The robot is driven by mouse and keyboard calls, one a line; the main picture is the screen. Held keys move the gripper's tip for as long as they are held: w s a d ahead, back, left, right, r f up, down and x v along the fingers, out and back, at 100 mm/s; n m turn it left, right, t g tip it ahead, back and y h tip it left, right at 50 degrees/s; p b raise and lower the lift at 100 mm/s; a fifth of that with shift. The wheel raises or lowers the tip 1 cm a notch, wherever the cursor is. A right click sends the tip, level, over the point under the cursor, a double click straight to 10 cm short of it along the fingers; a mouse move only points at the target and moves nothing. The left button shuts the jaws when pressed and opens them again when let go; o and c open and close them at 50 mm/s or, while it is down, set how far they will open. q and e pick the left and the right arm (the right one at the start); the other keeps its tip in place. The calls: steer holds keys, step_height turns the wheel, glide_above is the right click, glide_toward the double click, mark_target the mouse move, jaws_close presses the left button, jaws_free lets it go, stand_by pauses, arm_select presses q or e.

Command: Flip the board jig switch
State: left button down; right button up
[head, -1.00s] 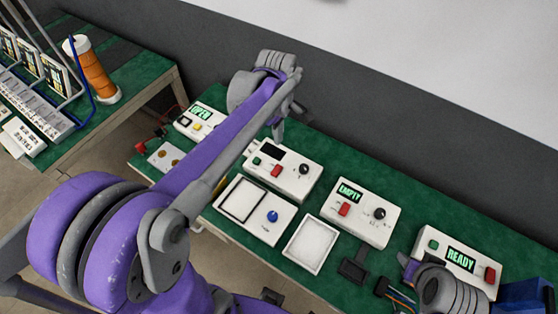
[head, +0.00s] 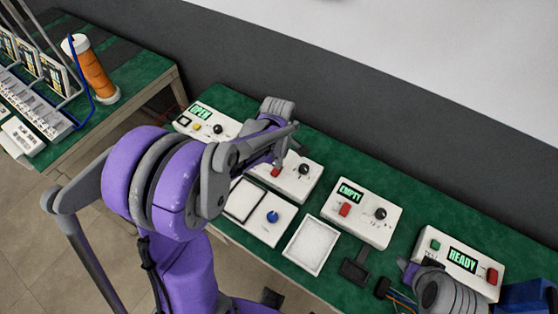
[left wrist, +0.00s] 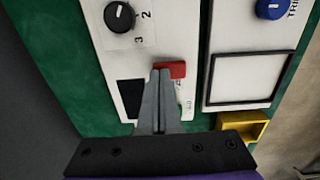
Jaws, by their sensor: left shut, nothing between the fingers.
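A white control box (head: 303,186) stands mid-bench with a red rocker switch (head: 275,173) and a black knob. In the left wrist view the red switch (left wrist: 174,68) is right at my left fingertips. My left gripper (head: 277,163) is shut and empty. Its tips overlap the switch's edge; I cannot tell whether they touch it. The box's dark display (left wrist: 131,98) shows beside the fingers. In the head view my arm hides part of the box. My right gripper (head: 411,271) is at the lower right, its jaws unclear. No readable label names the board jig.
A framed panel with a blue knob (head: 272,216) lies in front of the box. A white tray (head: 291,255), an EMPTY box (head: 366,229), a READY box (head: 480,268) and an OPEN box (head: 195,131) share the green bench. A yellow part (left wrist: 263,127) is near my fingers.

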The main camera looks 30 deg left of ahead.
arm_select(q)
steer(key=shift+w+f+b, duration=0.1)
steer(key=shift+f+b, duration=0.25)
steer(key=shift+f, duration=0.05)
steer(key=shift+r+g, duration=0.15)
steer(key=shift+g, duration=0.15)
